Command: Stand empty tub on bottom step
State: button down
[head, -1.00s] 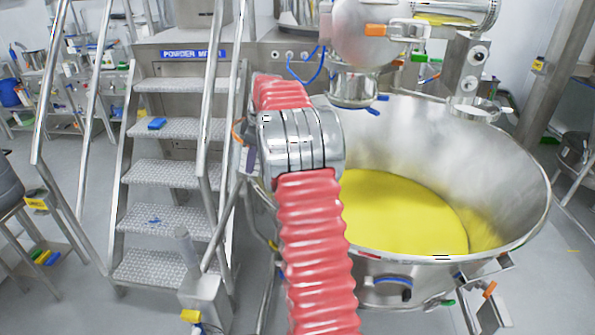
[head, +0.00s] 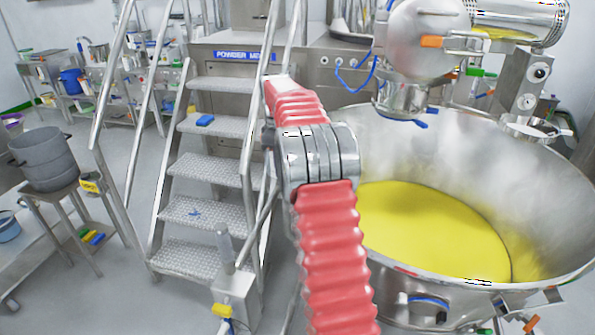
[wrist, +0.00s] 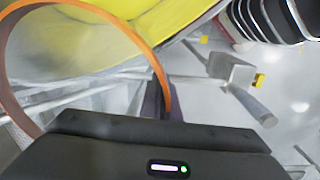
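In the wrist view a tub with an orange rim (wrist: 150,50) and a pale, see-through body fills the left side. My gripper (wrist: 160,98) has its dark purple fingers closed at the right side of that rim. The tub looks empty, though much of it is out of frame. In the head view my red-sleeved arm hides the gripper and the tub. The bottom step (head: 198,262) is a bare metal tread at the foot of the steel stairs, left of my arm.
A blue block (head: 205,120) lies on a higher step, and a small blue item (head: 194,212) on the step above the bottom one. Handrails flank the stairs. A post with a box (head: 235,290) stands at their front right. A large bowl of yellow powder (head: 430,235) is at right.

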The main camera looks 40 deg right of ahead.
jog(key=a+r+m, duration=0.2)
jog(key=a+m, duration=0.3)
jog(key=a, duration=1)
jog(key=a+r+m, duration=0.3)
jog(key=a+m, duration=0.2)
jog(key=a, duration=0.9)
jog(key=shift+a, duration=0.4)
jog(key=shift+s, duration=0.15)
